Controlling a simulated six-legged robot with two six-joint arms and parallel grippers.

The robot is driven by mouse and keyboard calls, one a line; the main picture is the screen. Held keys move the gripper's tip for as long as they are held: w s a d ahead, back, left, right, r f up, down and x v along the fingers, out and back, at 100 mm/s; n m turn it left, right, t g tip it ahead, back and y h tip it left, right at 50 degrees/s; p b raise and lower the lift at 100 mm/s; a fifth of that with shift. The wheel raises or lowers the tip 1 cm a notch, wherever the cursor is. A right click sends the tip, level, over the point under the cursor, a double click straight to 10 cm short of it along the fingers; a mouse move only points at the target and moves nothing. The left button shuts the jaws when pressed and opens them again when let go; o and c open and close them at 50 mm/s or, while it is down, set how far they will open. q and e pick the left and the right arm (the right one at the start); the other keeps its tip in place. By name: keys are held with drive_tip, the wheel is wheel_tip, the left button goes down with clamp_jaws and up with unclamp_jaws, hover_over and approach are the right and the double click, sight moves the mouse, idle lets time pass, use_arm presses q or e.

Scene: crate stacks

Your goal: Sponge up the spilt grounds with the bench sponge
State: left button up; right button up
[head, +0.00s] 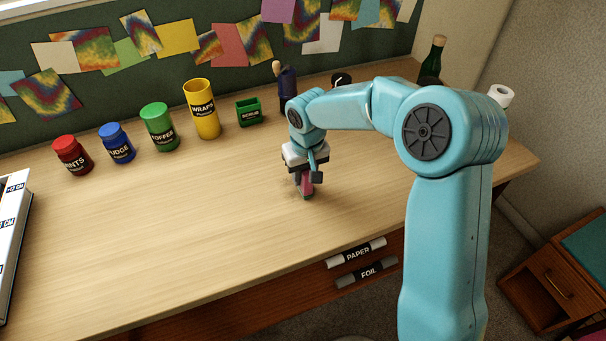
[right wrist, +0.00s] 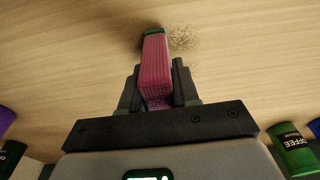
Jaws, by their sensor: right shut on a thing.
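My right gripper (head: 305,177) is shut on a pink sponge with a green edge (head: 307,184), low over the wooden bench. In the right wrist view the sponge (right wrist: 155,72) stands between the two dark fingers (right wrist: 158,88). The spilt grounds (right wrist: 184,38) are a patch of small dark specks on the bench, just beside the sponge's far end. In the head view the gripper and sponge mostly hide the grounds. I cannot tell whether the sponge touches the bench. My left gripper is not in view.
Red (head: 72,155), blue (head: 117,143), green (head: 158,127) and yellow (head: 202,109) containers stand along the back. A green open box (head: 249,112) labelled SCRUB is behind the gripper. A dark bottle (head: 432,62) stands at back right.

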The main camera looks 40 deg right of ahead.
drive_tip(key=r, duration=0.1)
drive_tip(key=a+r+p, duration=0.1)
drive_tip(key=r, duration=0.1)
drive_tip(key=shift+s+r, duration=0.1)
drive_tip(key=shift+d+r+p, duration=0.2)
drive_tip(key=shift+r+p, duration=0.45)
drive_tip(key=shift+p, duration=0.05)
drive_tip(key=shift+r+p, duration=0.3)
drive_tip(key=shift+r, duration=0.1)
drive_tip(key=shift+a+r+p, duration=0.2)
drive_tip(key=shift+r+p, duration=0.35)
drive_tip(key=shift+r, duration=0.55)
drive_tip(key=shift+d+r+p, duration=0.1)
drive_tip(key=shift+d+p, duration=0.1)
drive_tip(key=shift+p, duration=0.1)
drive_tip(key=shift+a, duration=0.1)
